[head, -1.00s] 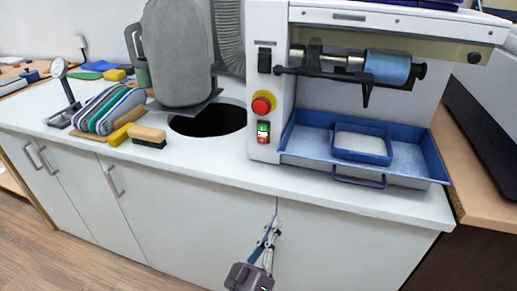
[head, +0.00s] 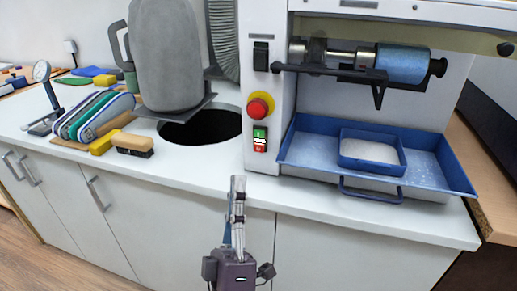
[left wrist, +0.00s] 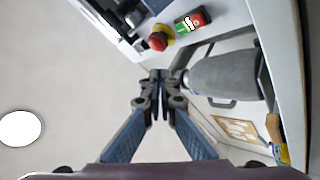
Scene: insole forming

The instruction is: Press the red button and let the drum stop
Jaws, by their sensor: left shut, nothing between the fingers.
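A red mushroom button (head: 258,106) on a yellow round plate sits on the white machine's front post. It also shows in the left wrist view (left wrist: 158,41). Below it is a small switch (head: 260,139) with a green upper half and a red lower half, also in the left wrist view (left wrist: 192,20). The blue drum (head: 403,63) sits on a horizontal shaft at the upper right; I cannot tell whether it turns. My left gripper (head: 238,181) is shut and empty, pointing up in front of the counter edge, below the switch and apart from it. Its closed fingertips show in the left wrist view (left wrist: 160,80).
A blue tray (head: 455,178) with a smaller blue box (head: 372,150) stands right of the post. A brush (head: 132,145) and several insoles (head: 95,115) lie farther left.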

